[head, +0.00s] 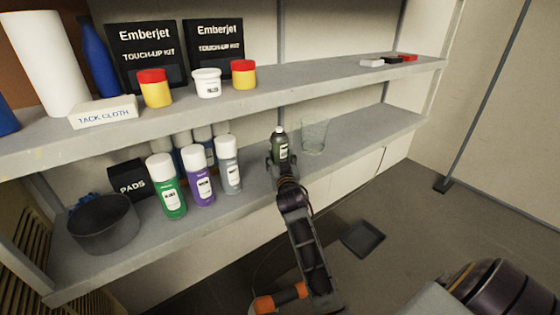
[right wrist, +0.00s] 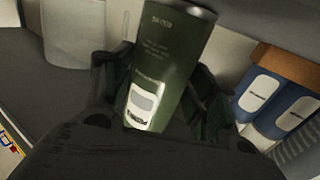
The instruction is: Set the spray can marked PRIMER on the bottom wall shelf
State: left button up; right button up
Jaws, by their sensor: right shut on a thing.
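My right gripper (head: 281,162) is shut on a dark green spray can (head: 279,146) and holds it roughly upright at the bottom wall shelf (head: 255,187), near its front edge. I cannot tell whether the can's base touches the shelf. In the right wrist view the can (right wrist: 165,60) stands between the two dark fingers (right wrist: 158,95), with a white label low on its side; its print is too small to read as PRIMER. Other spray cans, green (head: 166,187), purple (head: 198,178) and grey-white (head: 229,166), stand on the same shelf to the left. My left gripper is not in view.
A clear glass (head: 313,136) stands just right of the held can. A dark round pan (head: 103,226) and a black PADS box (head: 128,180) are at the shelf's left. The upper shelf (head: 310,84) overhangs. The bottom shelf right of the glass (head: 375,128) is bare.

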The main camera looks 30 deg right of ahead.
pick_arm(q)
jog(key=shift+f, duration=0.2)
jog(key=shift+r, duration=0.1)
pick_arm(e)
jog(key=o, duration=1.6)
jog(key=shift+c, duration=0.2)
jog(key=shift+f, duration=0.1)
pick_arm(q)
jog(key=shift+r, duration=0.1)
